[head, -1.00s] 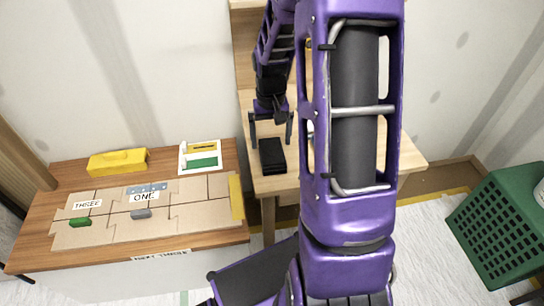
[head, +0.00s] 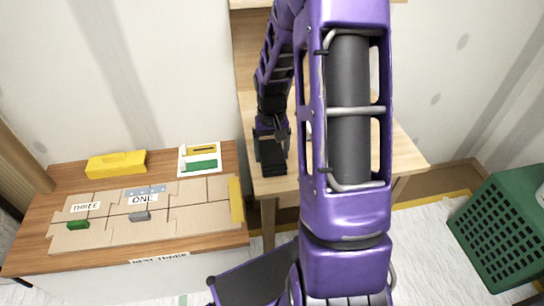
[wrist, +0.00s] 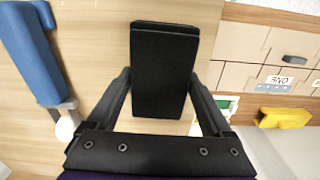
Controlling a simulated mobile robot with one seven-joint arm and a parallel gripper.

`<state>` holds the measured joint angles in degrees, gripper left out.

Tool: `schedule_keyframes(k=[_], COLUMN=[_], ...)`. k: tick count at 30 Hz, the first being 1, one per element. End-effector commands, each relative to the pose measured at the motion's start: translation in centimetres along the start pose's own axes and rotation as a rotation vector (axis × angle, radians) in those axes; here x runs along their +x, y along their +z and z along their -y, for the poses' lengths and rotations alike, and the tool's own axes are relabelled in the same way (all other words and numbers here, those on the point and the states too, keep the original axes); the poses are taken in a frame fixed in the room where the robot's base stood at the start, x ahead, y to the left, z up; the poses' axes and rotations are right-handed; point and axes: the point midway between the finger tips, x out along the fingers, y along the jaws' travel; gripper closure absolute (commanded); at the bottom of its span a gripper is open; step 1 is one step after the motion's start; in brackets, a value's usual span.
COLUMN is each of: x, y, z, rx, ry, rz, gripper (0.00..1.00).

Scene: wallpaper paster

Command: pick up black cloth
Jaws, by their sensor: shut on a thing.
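The black cloth (wrist: 162,75) is a folded dark rectangle in the middle of the wrist view, on the light wooden table. In the head view the cloth (head: 273,169) lies near the table's left front part, partly hidden by my gripper. My gripper (head: 272,160) is down over it. In the wrist view the fingers of my gripper (wrist: 161,88) stand on either side of the cloth and are shut on it. I cannot tell whether the cloth is clear of the table.
A blue-handled tool (wrist: 35,50) lies beside the cloth on the light table (head: 405,155). To the left, a brown table (head: 30,235) holds cardboard pieces (head: 110,232), a yellow case (head: 115,164) and a green-and-yellow item (head: 200,160). A green crate (head: 500,230) stands at right.

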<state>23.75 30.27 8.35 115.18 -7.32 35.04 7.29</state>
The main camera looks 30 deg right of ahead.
Motion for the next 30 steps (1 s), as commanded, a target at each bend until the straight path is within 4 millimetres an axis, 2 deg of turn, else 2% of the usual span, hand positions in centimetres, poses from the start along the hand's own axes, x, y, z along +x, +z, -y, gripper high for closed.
schedule_keyframes(k=[10,14,21,25,30], x=[-0.7,-2.8,-7.6,-9.3,-10.1], y=[-0.1,-0.1,-0.1,-0.1,0.0], z=[0.0,0.0,0.0,0.0,0.0], rx=[0.000,0.000,0.000,0.000,0.000], ry=[0.000,0.000,0.000,0.000,0.000], rz=[-0.003,-0.005,-0.005,-0.003,-0.001], gripper=[0.70,0.70,0.70,0.70,0.70])
